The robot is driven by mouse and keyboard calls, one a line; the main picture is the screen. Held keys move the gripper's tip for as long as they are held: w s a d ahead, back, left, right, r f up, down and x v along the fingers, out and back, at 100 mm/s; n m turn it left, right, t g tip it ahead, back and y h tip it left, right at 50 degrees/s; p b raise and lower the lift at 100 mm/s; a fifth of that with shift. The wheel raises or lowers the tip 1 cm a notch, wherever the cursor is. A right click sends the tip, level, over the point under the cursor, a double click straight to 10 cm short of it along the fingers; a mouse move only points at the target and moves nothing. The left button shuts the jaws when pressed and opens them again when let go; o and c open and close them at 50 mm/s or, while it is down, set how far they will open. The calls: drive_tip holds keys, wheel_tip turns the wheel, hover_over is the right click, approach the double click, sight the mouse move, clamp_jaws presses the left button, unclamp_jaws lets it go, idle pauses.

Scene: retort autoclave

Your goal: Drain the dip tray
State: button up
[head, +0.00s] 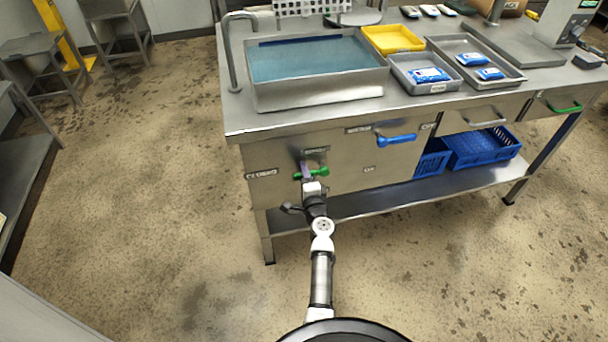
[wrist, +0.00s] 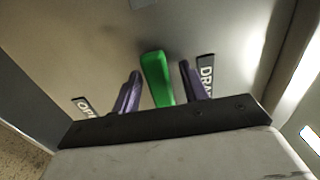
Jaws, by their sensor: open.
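The dip tray (head: 318,94) is a deep metal tray holding blue liquid, on the left part of the steel bench. Below it, on the bench's front panel, is a green handle (head: 322,172), partly hidden by my gripper (head: 308,171). In the wrist view the green handle (wrist: 157,78) stands between the two purple fingers of my gripper (wrist: 160,74). The fingers are open, with a gap on each side of the handle. A label reading "DRA…" (wrist: 206,77) is at the right and one reading "OP…" (wrist: 84,105) at the left, both partly hidden.
A blue handle (head: 396,138) sits further right on the front panel. A yellow tray (head: 393,39) and grey trays with blue packs (head: 430,75) stand on the bench. Blue crates (head: 483,148) are on the lower shelf (head: 440,190).

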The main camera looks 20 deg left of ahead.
drive_tip(key=shift+c, duration=0.2)
clamp_jaws()
drive_tip(key=shift+f, duration=0.1)
